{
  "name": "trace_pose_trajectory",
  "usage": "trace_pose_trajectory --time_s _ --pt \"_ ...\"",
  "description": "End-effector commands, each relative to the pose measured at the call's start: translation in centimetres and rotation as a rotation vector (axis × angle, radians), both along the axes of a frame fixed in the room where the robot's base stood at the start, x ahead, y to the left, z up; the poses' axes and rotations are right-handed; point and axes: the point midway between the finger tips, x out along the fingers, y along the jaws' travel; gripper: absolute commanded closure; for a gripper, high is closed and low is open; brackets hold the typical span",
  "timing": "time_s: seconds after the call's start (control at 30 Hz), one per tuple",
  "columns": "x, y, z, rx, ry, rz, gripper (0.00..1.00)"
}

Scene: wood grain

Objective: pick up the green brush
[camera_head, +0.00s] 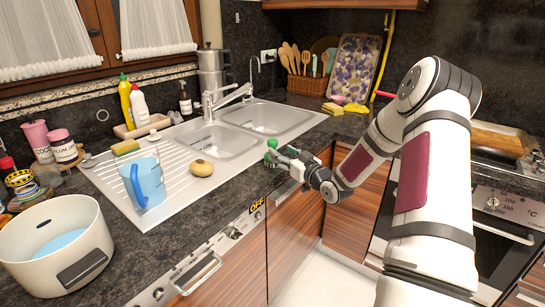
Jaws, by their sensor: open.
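The green brush (272,144) is a small green shape at the front edge of the dark counter, just in front of the sink. My gripper (279,161) is right at it, reaching in from the right over the counter edge. The jaws are open. Part of the brush is hidden by the gripper, and I cannot tell whether the fingers touch it or stand around it.
The double sink (208,140) with faucet lies behind the brush. A blue pitcher (150,184) and a potato-like object (202,168) sit on the drainboard. A white pot (38,256) stands at the front left. Wooden cabinets (235,275) are below the counter.

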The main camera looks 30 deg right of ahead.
Motion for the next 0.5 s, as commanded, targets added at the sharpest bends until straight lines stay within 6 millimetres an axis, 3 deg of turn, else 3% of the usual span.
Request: trace_pose_trajectory --time_s 0.17,0.5 --pt "1.0 0.1 0.0 0.000 0.001 0.000 0.47" --pt "5.4 0.6 0.4 0.000 0.001 0.000 0.47"
